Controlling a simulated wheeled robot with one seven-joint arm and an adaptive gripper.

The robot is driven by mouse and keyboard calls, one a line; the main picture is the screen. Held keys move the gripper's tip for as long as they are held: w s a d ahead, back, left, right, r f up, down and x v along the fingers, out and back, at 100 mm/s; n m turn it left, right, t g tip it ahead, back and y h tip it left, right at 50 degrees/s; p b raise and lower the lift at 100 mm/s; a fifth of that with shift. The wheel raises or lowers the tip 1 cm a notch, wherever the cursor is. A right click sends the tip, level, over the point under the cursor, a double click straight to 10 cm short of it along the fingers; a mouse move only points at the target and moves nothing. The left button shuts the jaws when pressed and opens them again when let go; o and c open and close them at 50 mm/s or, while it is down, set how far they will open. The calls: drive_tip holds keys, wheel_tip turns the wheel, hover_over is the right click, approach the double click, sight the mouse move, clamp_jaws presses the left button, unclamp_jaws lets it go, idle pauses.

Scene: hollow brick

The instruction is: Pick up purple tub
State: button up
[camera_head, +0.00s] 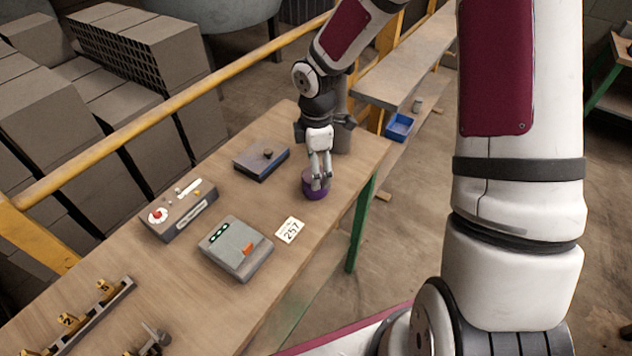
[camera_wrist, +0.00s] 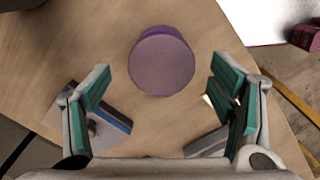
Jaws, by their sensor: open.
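The purple tub (camera_head: 315,190) stands on the wooden table near its right edge in the head view. In the wrist view the purple tub (camera_wrist: 162,62) shows from above as a round lid, ahead of and between the fingers. My gripper (camera_head: 320,182) is over the tub in the head view, and its fingers hide part of the tub's top. In the wrist view my gripper (camera_wrist: 162,78) has its teal-padded fingers wide apart, with clear gaps on both sides of the tub. Nothing is held.
On the wooden table (camera_head: 180,275) are a blue-grey box with a knob (camera_head: 262,160), a control box with a red button (camera_head: 178,208), a grey device (camera_head: 236,248) and a card reading 257 (camera_head: 290,230). A yellow rail (camera_head: 165,108) runs behind. A blue bin (camera_head: 400,127) is beyond.

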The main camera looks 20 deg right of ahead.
drive_tip(key=shift+s+f, duration=0.1)
drive_tip(key=shift+f, duration=1.85)
drive_tip(key=c, duration=1.4)
drive_tip(key=shift+r, duration=0.1)
